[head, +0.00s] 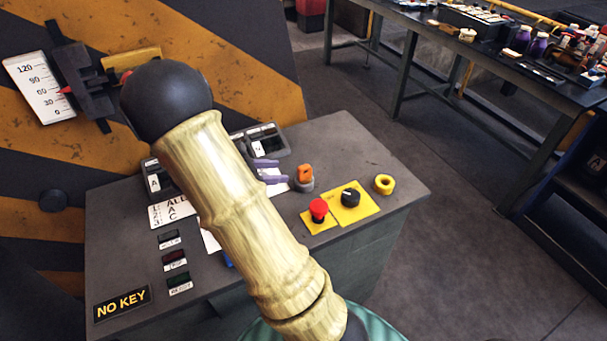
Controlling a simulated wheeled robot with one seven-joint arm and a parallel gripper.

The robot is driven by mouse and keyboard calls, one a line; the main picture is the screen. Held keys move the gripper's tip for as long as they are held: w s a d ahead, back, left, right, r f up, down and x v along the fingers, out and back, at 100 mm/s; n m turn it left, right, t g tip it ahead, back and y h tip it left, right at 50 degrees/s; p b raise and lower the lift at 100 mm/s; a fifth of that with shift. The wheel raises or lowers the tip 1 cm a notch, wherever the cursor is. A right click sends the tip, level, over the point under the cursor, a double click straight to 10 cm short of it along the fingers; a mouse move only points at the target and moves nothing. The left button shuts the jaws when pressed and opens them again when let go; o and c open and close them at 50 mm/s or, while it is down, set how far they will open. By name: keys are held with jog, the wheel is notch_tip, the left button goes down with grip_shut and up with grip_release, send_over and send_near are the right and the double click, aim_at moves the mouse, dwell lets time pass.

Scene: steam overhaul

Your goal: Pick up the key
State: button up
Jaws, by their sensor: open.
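The only key-like thing I make out is an orange piece (305,173) upright in a round grey base on the grey console top (345,139). I cannot tell for certain that it is the key. My gripper (279,171) shows partly past my arm, with purple-tipped fingers apart and nothing seen between them. It is just left of the orange piece, with a small gap in the picture. My arm hides the rest of the gripper and the middle of the console.
Right of the orange piece are a red push button (319,208), a black knob (350,196) and a yellow ring (384,184). A "NO KEY" sign (122,303) is at the console's front left. A striped wall with a gauge (40,87) stands behind. A cluttered bench (400,12) is at upper right.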

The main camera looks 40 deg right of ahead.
aim_at(298, 172)
jog(key=x, duration=0.4)
jog(key=shift+s+d, duration=0.2)
jog(key=shift+s+a, duration=0.1)
jog(key=shift+p+x, duration=0.35)
jog(key=shift+x, duration=2.2)
jog(key=shift+f, duration=0.1)
jog(key=shift+a, duration=0.1)
grip_shut()
